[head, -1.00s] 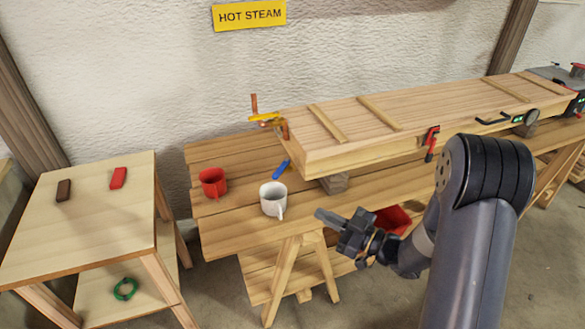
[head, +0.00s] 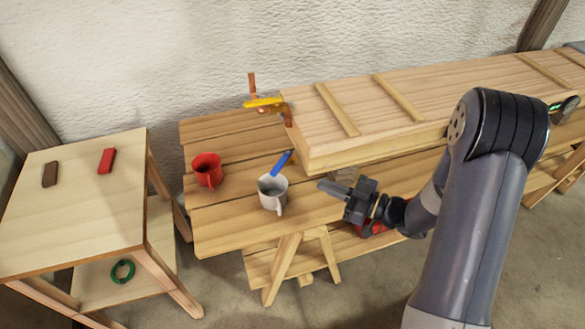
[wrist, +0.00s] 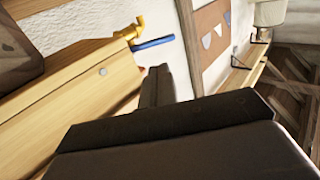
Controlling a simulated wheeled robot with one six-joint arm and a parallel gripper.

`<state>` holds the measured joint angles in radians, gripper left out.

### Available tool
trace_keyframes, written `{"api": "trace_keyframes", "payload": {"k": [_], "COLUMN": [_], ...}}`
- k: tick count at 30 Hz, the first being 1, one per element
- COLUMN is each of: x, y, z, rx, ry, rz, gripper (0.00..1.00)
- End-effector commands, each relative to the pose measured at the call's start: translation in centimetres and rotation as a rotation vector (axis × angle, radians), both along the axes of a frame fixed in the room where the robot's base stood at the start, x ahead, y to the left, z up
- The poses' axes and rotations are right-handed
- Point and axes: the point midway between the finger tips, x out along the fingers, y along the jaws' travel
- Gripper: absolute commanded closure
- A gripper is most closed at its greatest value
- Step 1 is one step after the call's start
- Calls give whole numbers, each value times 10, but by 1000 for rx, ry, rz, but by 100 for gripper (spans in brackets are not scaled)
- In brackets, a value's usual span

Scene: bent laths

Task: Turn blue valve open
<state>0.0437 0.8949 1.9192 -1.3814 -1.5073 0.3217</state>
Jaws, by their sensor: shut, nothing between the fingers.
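The blue valve's handle (head: 281,163) is a short straight bar, slanting up to the right behind the white mug, near the left end of the long wooden box. I cannot make out its valve body. In the wrist view the blue handle (wrist: 153,42) lies near the box end, below a yellow handle (wrist: 128,32). My gripper (head: 322,185) is shut and empty, pointing left, to the right of the white mug and apart from the blue handle in the picture. In the wrist view my dark gripper fingers (wrist: 158,85) cover the lower middle.
A yellow-handled valve (head: 264,103) on copper pipe stands at the box's left end. The wooden box (head: 400,115) lies along the bench (head: 225,225). A white mug (head: 271,194) and red mug (head: 207,171) stand on the bench. A side table (head: 80,205) is at left.

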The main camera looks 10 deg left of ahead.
Motion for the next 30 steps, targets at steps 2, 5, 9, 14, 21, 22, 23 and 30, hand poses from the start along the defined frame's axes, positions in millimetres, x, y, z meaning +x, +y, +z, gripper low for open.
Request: {"api": "trace_keyframes", "payload": {"k": [2, 5, 9, 14, 21, 22, 23, 30], "x": [2, 7, 13, 19, 24, 24, 24, 24], "y": [16, 33, 58, 81, 98, 99, 99, 99], "z": [2, 2, 2, 2, 1, 0, 0, 0], "rx": [0, 0, -1, -1, 0, 0, 0, 0], "ry": [2, 0, 0, 0, 0, 0, 0, 0], "rz": [6, 5, 5, 3, 1, 0, 0, -1], "gripper": [100, 100, 100, 100, 100, 100, 100, 100]}}
